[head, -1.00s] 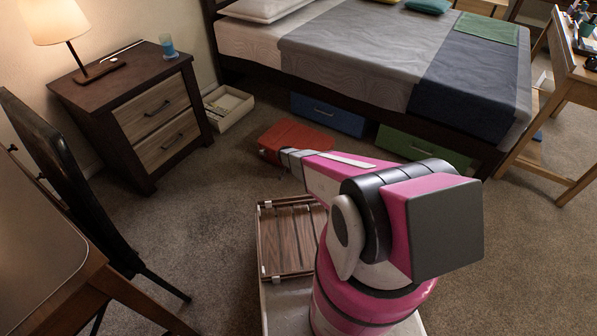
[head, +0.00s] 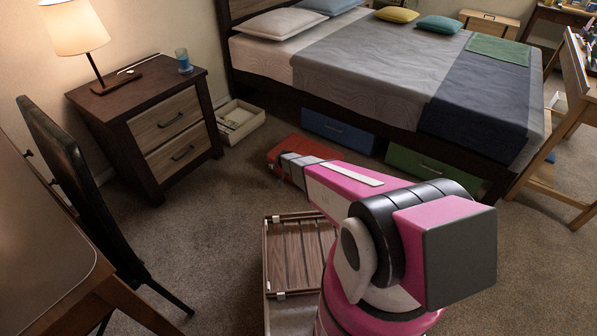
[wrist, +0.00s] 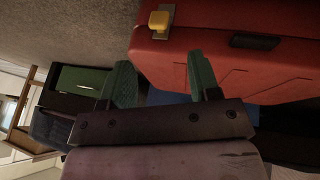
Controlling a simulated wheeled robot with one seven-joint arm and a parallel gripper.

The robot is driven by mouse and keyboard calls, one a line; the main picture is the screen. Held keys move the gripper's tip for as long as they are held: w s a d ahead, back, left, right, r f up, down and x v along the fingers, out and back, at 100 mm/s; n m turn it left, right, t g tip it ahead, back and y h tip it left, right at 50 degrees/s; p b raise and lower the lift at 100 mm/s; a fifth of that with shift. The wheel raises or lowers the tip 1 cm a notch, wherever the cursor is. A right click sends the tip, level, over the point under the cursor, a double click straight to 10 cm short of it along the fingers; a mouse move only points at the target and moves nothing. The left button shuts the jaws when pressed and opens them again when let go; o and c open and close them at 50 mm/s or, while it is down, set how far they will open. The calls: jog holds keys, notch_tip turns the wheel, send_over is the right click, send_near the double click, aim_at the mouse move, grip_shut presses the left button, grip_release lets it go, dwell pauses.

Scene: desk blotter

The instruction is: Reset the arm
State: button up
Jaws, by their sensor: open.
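My gripper (wrist: 152,82) shows in the wrist view with its two green-padded fingers spread apart and nothing between them. A red case (wrist: 232,65) with a yellow latch and a dark handle is close beyond the fingers; I cannot tell whether they touch it. In the head view my pink and white arm reaches forward, away from me. Its far end lies in front of the red case (head: 304,150) on the carpet. My fingers are hidden in the head view.
A slatted wooden tray (head: 298,252) is beside my arm's base. The bed (head: 375,65), with blue (head: 338,130) and green (head: 432,168) drawers below, stands ahead. A nightstand (head: 150,125), an open box (head: 238,120) and a dark chair (head: 75,190) are left. Carpet between is clear.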

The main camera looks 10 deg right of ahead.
jog(key=s+d+r+n+y, duration=0.1)
jog(key=s+d+r+n, duration=0.1)
jog(key=s+r, duration=0.6)
jog(key=s+d+r+n+g+y, duration=0.1)
jog(key=s+d+r+n+y, duration=0.1)
jog(key=s+r, duration=0.7)
jog(key=s+d+r+n+y, duration=0.2)
jog(key=s+r, duration=0.6)
jog(key=r, duration=1.2)
jog(key=shift+s+d+n, duration=0.4)
jog(key=shift+d+n, duration=0.25)
jog(key=shift+n, duration=0.25)
jog(key=shift+w, duration=0.15)
